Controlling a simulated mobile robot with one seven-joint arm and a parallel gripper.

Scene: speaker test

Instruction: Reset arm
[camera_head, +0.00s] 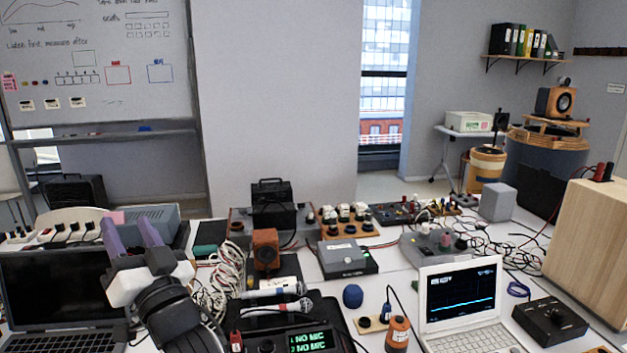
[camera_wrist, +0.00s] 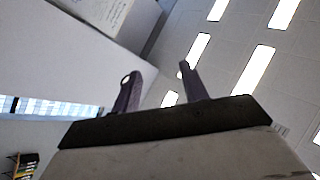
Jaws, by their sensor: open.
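My gripper (camera_head: 134,234) is at the left of the head view, raised above the cluttered table, with its two purple fingers pointing up and apart. Nothing is between the fingers. In the wrist view my gripper (camera_wrist: 158,88) shows its two fingers spread against the wall and ceiling, also empty.
A white laptop (camera_head: 460,295) with a blue trace, a black display unit (camera_head: 310,338), microphones (camera_head: 278,307), a wooden speaker box (camera_head: 595,245) and tangled cables (camera_head: 228,280) crowd the table. A whiteboard (camera_head: 95,65) stands behind at left. The air above the table's middle is clear.

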